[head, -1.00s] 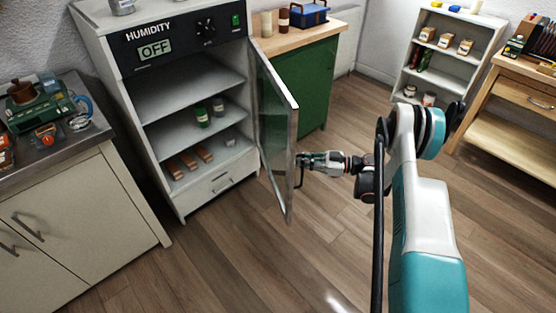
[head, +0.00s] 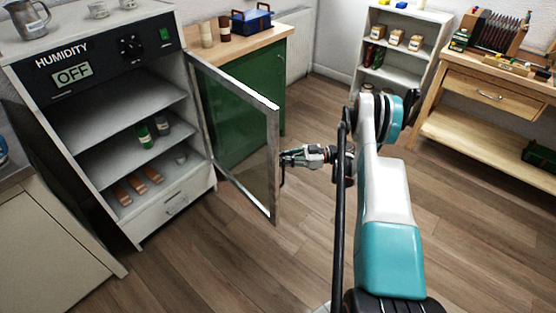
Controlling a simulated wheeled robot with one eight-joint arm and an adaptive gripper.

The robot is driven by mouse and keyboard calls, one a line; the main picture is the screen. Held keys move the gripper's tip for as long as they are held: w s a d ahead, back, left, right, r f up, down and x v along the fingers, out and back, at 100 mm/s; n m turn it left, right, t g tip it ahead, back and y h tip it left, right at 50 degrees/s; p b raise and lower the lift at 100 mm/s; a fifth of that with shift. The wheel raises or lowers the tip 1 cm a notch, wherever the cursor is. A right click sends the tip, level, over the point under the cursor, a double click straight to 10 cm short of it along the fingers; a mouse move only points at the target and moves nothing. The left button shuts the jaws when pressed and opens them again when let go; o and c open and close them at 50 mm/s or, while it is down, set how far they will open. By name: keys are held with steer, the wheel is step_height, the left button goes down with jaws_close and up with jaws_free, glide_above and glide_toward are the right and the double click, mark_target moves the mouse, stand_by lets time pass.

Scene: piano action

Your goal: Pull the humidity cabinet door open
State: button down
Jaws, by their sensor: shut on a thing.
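The humidity cabinet (head: 115,108) stands at the left, with an "OFF" display on its dark panel. Its glass door (head: 245,140) has a pale metal frame and is hinged at the cabinet's right side. The door stands open, swung out to the right, and the shelves inside are exposed. The dark door handle (head: 282,177) is on the door's free edge. My gripper (head: 285,159) is shut on the handle from the right. The fingertips are small in this view and partly merge with the handle.
A green cabinet (head: 250,100) with a wooden top stands behind the door. A white shelf (head: 400,50) and a wooden workbench (head: 490,95) are at the back right. A pale cabinet (head: 55,250) is at the front left.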

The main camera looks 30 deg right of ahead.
steer(key=shift+s+d+f, duration=0.1)
steer(key=shift+s+f, duration=0.05)
steer(key=shift+s, duration=0.1)
steer(key=c, duration=1.7)
jaws_free()
steer(key=shift+s+d, duration=0.1)
steer(key=v, duration=0.7)
steer(key=shift+d, duration=0.2)
